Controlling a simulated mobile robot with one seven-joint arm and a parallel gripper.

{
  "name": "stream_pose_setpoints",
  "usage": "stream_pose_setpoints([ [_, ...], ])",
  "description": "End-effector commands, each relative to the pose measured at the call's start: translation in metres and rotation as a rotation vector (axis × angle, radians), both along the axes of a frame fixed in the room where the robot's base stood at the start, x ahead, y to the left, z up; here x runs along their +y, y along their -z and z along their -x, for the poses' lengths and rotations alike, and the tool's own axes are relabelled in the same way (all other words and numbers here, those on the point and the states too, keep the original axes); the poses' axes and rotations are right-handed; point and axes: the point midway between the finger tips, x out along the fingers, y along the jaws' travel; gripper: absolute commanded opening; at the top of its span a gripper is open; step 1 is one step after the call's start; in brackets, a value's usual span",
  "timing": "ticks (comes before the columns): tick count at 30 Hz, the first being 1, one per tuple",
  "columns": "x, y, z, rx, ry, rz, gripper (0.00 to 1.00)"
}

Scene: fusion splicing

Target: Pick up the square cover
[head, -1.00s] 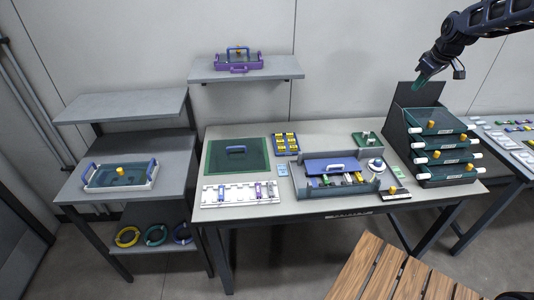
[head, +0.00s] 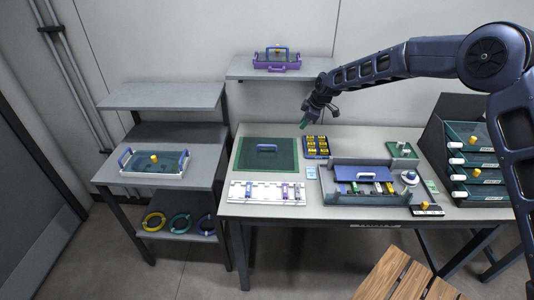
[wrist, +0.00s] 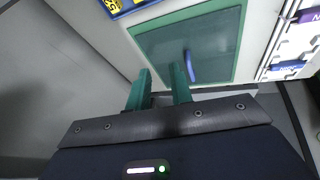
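The square cover (head: 250,158) is a flat dark green plate with a lighter green border and a blue bar handle (head: 267,148). It lies flat on the left part of the table. The cover also fills the upper middle of the wrist view (wrist: 160,45), its handle standing beyond the fingertips. My gripper (head: 305,124) is in the air above the back of the table, to the right of the cover and apart from it. In the wrist view my gripper (wrist: 161,82) has two green fingers spread with an empty gap between them.
A blue tray with yellow items (head: 316,147) sits just right of the cover. A white rack (head: 266,192) lies in front of it. A grey workstation (head: 372,185) stands to the right. A wall shelf (head: 245,70) holds a purple tray behind.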

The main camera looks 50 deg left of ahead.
Motion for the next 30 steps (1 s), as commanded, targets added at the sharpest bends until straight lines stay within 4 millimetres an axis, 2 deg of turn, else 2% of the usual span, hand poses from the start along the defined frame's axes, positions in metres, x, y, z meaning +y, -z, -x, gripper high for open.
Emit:
stream_pose_setpoints([
  [1,0.017,0.011,0.027,0.007,-0.050,-0.003,0.22],
  [3,0.034,0.020,0.056,0.013,-0.106,-0.008,0.22],
  [6,0.049,0.029,0.084,0.020,-0.159,-0.013,0.22],
  [9,0.055,0.034,0.096,0.022,-0.183,-0.016,0.22],
  [14,0.061,0.045,0.100,0.023,-0.186,-0.017,0.22],
  [22,0.075,0.078,0.105,0.024,-0.186,-0.015,0.22],
  [30,0.083,0.093,0.107,0.024,-0.185,-0.015,0.22],
])
